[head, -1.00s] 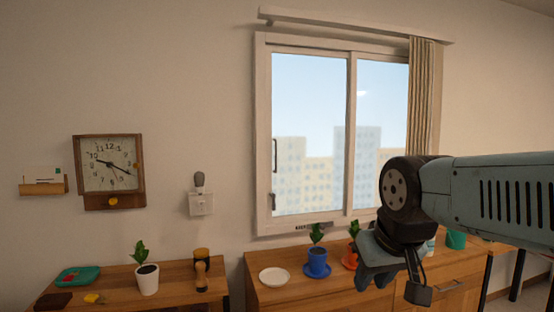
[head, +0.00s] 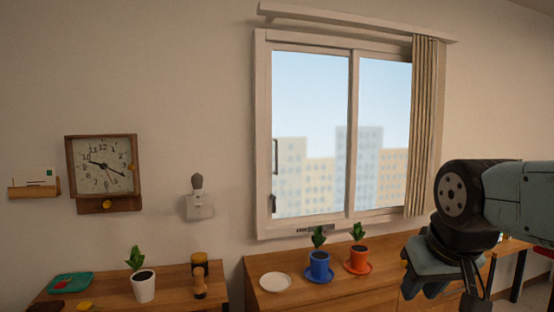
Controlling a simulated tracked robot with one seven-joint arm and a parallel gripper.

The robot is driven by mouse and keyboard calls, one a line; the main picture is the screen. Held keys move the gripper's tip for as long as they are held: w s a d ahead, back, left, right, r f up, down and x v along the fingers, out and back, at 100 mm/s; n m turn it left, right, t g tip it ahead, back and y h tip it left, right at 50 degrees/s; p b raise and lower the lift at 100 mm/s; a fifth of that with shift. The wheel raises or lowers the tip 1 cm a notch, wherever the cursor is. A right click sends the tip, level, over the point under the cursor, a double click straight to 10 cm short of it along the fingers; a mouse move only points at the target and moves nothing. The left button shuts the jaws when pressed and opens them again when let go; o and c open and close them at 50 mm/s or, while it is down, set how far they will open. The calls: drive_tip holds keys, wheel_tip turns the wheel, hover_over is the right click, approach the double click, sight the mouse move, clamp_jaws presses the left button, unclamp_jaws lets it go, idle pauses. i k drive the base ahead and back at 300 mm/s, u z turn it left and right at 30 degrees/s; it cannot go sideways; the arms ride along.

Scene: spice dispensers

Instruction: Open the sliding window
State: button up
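The sliding window (head: 353,130) is set in the wall at the middle of the head view. It has a pale frame and two panes side by side, and the left pane (head: 308,110) fills the left half. A dark upright handle (head: 275,157) is on the left pane's left edge. A small dark latch (head: 272,204) sits below it. The sash appears against the left side of the frame. My gripper (head: 425,288) is at the lower right, below and right of the window, apart from it. It points downward, and its fingertips are not clear enough to judge their opening.
Below the window, a wooden cabinet (head: 345,291) holds a white plate (head: 275,282), a blue plant pot (head: 319,265) and an orange one (head: 357,261). A curtain (head: 424,128) hangs at the window's right. A clock (head: 103,166) and a switch (head: 199,205) are on the wall.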

sight(269, 46)
drive_tip(key=z, duration=0.05)
drive_tip(key=i, duration=1)
drive_tip(key=u, duration=0.05)
